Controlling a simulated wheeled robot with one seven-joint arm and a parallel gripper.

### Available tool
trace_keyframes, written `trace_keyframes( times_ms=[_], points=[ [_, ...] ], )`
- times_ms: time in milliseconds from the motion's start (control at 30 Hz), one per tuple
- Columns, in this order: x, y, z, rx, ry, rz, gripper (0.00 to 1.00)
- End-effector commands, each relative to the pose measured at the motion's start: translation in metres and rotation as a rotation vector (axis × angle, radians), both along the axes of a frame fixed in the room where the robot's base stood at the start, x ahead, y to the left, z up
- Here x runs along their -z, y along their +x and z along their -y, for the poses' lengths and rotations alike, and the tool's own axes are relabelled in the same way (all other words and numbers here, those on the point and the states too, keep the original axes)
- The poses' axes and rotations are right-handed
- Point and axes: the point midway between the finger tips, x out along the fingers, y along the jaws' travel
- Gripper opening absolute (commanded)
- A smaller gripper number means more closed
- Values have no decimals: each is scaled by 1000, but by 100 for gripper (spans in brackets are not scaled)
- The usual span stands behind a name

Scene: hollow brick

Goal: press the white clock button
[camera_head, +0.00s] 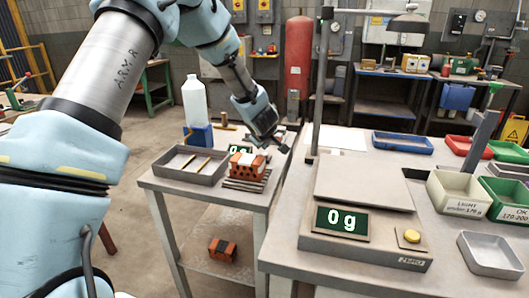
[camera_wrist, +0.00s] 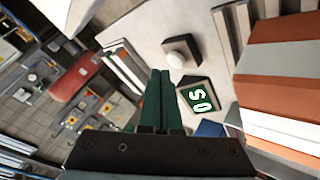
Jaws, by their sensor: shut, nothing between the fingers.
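The white clock button (camera_wrist: 175,60) is a round white knob on a pale surface in the wrist view, up and to the right of my fingertips. Beside it is the clock's dark display (camera_wrist: 200,97) with light digits. In the head view the green clock display (camera_head: 240,149) shows partly behind the brick on the small table; the button is not clearly visible there. My gripper (camera_head: 273,138) hangs over the back right of that table. In the wrist view my gripper (camera_wrist: 160,73) has its green fingers together and empty, apart from the button in the picture.
An orange hollow brick (camera_head: 247,167) sits on slats on the small table, beside a grey tray (camera_head: 178,178) and a white bottle (camera_head: 195,101) above a blue block. Right, a scale (camera_head: 340,236) reads 0 g and has a yellow button (camera_head: 411,236). Bins stand farther right.

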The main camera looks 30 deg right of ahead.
Motion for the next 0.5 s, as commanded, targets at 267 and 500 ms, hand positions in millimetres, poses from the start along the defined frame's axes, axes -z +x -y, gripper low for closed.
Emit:
trace_keyframes(
  times_ms=[267,500],
  points=[
    [-1,0,0,-1,-1,0,0],
    [-22,0,0,0,0,0,0]
  ],
)
